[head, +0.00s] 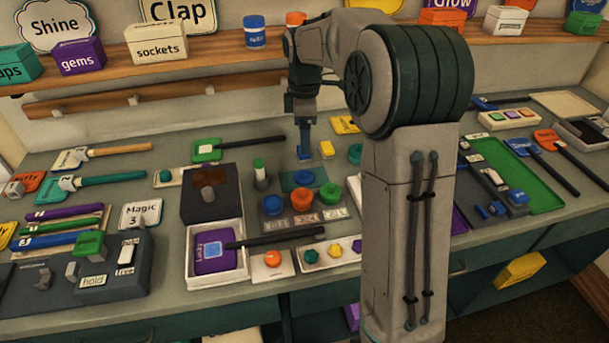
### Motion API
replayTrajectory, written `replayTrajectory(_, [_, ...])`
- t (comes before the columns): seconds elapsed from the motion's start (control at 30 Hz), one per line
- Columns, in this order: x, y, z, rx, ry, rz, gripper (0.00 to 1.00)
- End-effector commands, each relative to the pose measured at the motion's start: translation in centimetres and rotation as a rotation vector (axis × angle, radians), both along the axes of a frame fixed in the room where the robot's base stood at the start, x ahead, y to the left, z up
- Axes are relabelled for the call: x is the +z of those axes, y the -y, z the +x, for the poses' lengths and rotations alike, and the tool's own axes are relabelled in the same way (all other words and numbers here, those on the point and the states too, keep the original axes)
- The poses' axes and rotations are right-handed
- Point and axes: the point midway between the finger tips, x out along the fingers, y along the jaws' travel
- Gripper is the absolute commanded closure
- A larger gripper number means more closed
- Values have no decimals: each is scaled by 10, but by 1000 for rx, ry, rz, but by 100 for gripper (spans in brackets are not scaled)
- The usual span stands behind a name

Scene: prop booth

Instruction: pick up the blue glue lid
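Two blue round lid-like pieces show in the head view, and I cannot tell which is the glue lid. One blue round piece (304,177) lies on a teal mat near the middle of the bench. Another blue round piece (272,204) sits at the left of a grey labelled rack, beside an orange one (302,196) and a green one (329,193). The rack labels are too small to read. My gripper (304,155) points down above and behind the teal mat. Its fingers are small and dark, with blue at the tip; whether it holds anything is unclear.
A dark box (211,190) and a green-topped bottle (259,173) stand left of the mat. A white box with a purple pack (215,252) and a black-handled tool lie in front. My arm hides the bench right of the rack. A shelf (180,62) runs behind.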

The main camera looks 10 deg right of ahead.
Motion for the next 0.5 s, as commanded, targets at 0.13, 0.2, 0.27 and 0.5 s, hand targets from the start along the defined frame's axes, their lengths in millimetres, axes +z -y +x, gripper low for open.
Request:
replayTrajectory(0.13, [-32,-1,-1,-1,-6,0,24])
replayTrajectory(0.2, [-45,-1,-2,-1,-5,0,24])
replayTrajectory(0.27, [-55,-1,-1,-2,-5,0,24])
replayTrajectory(0.5, [-73,-1,-1,-3,-2,0,24])
